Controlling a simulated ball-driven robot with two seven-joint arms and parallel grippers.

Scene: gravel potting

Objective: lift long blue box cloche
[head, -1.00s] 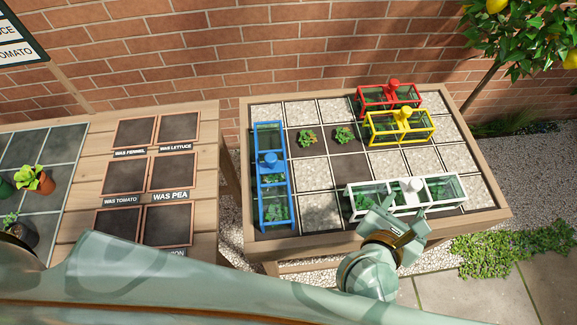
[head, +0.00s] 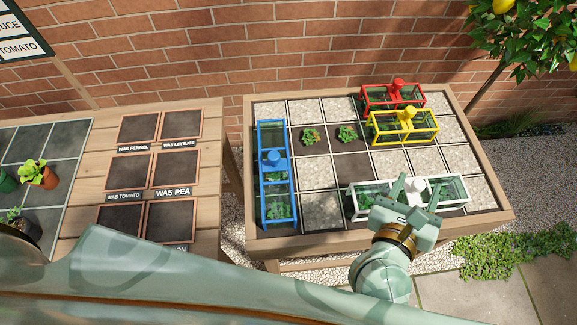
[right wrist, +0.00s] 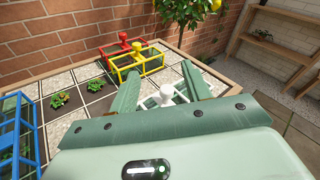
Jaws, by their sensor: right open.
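The long blue box cloche (head: 261,190) stands upright at the left side of the gravel table, with a round blue knob on top and green plants inside. It also shows at the left edge of the right wrist view (right wrist: 17,135), partly cut off. My right gripper (head: 418,188) is open over the white box cloche (head: 453,190) at the table's front right. In the right wrist view the white knob (right wrist: 166,95) shows between its fingers; I cannot tell if they touch it. My left gripper is out of view.
A red cloche (head: 378,97) and a yellow cloche (head: 408,135) stand at the back right of the table (head: 330,243). Two small bare plants (head: 311,136) grow in the middle squares. A wooden bench (head: 88,195) with labelled dark squares lies to the left.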

